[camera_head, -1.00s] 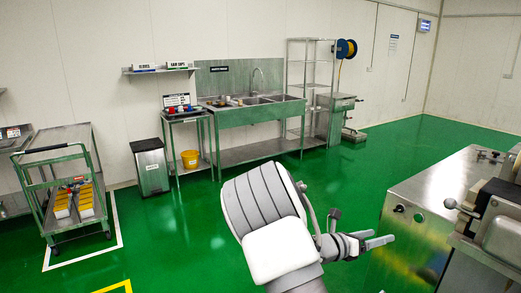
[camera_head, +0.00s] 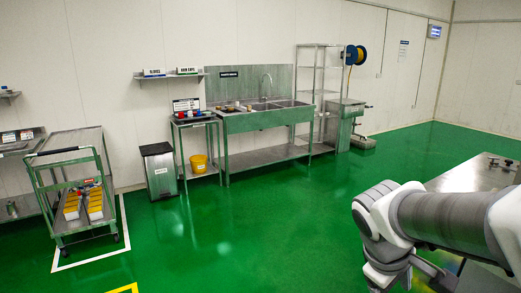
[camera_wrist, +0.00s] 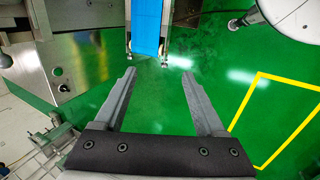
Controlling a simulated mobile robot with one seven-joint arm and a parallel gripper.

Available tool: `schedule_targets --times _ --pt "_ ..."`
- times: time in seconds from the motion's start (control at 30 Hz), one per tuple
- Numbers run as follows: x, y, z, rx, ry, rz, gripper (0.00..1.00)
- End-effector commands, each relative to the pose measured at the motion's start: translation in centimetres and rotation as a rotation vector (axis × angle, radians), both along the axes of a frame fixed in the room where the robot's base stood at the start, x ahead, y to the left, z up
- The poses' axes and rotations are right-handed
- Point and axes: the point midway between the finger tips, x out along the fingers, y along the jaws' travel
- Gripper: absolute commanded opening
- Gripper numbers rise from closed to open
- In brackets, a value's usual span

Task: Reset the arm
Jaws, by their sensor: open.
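My gripper (camera_wrist: 158,103) shows in the wrist view with its two grey fingers spread wide apart. Nothing is between the fingers; green floor shows through the gap. In the head view my arm reaches in from the right edge, at the lower right, and bends down. The gripper itself is mostly out of sight at the bottom there.
A steel machine (camera_head: 475,176) stands at the right, close to my arm. In the wrist view a blue belt (camera_wrist: 146,28) lies ahead and a steel cabinet (camera_wrist: 62,70) at left. A cart (camera_head: 72,158), bin (camera_head: 159,170) and sink (camera_head: 265,118) stand farther back. The middle floor is clear.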

Motion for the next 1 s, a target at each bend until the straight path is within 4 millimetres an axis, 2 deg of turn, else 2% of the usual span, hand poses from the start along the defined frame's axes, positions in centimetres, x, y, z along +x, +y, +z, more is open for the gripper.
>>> schedule_targets --times 0.3,0.5,0.67,1.0 --pt "-5.1 6.2 3.6 0.342 -0.273 -0.275 0.72" --pt "-7.0 8.9 4.8 0.483 -0.369 -0.379 0.72" --pt "-7.6 9.7 5.1 0.525 -0.395 -0.409 0.72" --pt "-7.6 9.7 5.1 0.526 -0.394 -0.41 0.72"
